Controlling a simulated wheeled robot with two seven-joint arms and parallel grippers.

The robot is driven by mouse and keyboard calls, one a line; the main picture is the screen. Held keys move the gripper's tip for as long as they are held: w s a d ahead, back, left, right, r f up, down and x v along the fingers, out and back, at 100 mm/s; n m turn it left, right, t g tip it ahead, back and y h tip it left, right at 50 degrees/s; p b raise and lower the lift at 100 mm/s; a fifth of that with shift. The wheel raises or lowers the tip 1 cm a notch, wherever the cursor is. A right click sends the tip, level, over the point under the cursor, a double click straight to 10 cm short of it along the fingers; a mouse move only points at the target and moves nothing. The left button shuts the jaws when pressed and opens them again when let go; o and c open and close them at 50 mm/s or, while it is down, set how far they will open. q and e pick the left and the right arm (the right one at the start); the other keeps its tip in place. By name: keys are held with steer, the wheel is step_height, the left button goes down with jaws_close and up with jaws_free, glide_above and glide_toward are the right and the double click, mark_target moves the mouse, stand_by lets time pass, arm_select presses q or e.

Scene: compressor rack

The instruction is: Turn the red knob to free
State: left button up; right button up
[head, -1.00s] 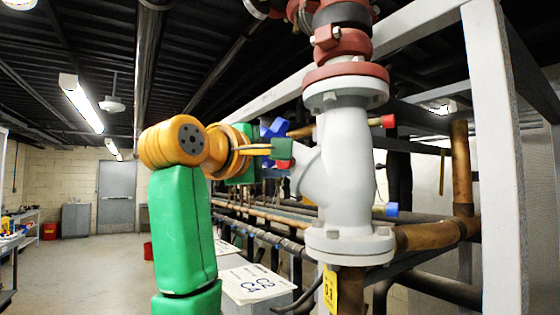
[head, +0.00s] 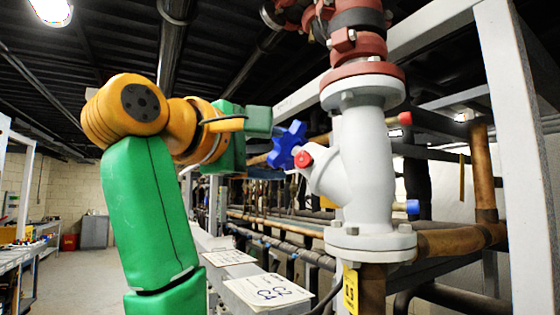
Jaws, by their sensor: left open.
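A small round red knob (head: 304,159) sits on the angled side neck of the grey-white valve body (head: 365,170), right beside a blue star-shaped handwheel (head: 286,146). My left gripper (head: 260,122), with green fingertips on an orange and green wrist, is open just left of and slightly above the blue handwheel. A small gap shows between its fingertips and the handwheel, and it holds nothing visible. The far finger is partly hidden. I cannot read the knob's position from here. My right gripper is out of view.
Red flanges and pipe (head: 362,70) stand above the valve. A red-tipped lever (head: 405,118) and a blue-tipped one (head: 412,207) stick out behind it at right. A grey frame post (head: 520,160) stands at far right. Labelled sheets (head: 266,290) lie below; floor is open at left.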

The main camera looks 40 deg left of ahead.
mark_target(301, 160)
arm_select(q)
steer(key=w+m+p, duration=0.2)
steer(key=m, duration=0.4)
steer(key=w+m+p, duration=0.3)
steer(key=m, duration=0.3)
steer(key=w+m+p, duration=0.2)
steer(key=m, duration=0.4)
steer(key=shift+w+a+p, duration=0.25)
steer(key=shift+p, duration=0.15)
steer(key=shift+w, duration=0.15)
steer(key=shift+s, duration=0.2)
